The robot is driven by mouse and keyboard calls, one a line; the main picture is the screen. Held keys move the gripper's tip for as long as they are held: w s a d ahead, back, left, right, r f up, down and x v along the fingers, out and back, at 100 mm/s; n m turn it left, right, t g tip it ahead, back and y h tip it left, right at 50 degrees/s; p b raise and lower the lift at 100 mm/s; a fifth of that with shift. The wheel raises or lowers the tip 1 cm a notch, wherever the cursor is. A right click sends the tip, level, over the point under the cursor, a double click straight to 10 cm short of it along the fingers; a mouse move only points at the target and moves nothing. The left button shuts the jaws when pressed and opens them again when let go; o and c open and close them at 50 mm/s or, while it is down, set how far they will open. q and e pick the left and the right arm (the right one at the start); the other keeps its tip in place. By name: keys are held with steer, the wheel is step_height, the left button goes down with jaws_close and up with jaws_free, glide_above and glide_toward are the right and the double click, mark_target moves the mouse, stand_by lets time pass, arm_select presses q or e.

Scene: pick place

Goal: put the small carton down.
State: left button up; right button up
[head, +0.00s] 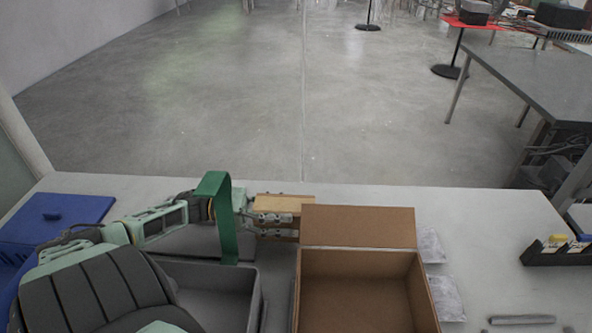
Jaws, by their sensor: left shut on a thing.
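The small carton (284,203) is a tan box at the far side of the white table, just behind the open cardboard box's raised flap. My left gripper (286,225) reaches in from the left and is shut on the carton. The gripper's fingers cover part of the carton's near side. I cannot tell whether its underside touches the table.
An open cardboard box (409,234) stands at front centre, with a grey bin (256,304) to its left. A green upright band (222,238) stands by my left wrist. Clear packets (447,298), a grey rod (522,319) and a black holder (545,258) lie right. Blue bin (75,208) is far left.

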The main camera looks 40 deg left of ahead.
arm_select(q)
steer(key=shift+w+d+f, duration=1)
steer(key=shift+w+d, duration=0.1)
steer(key=shift+d, duration=0.1)
steer(key=shift+w+d+f, duration=0.1)
steer(key=shift+f, duration=0.05)
steer(key=shift+f, duration=0.25)
steer(key=o, duration=1.6)
steer(key=shift+o, duration=0.2)
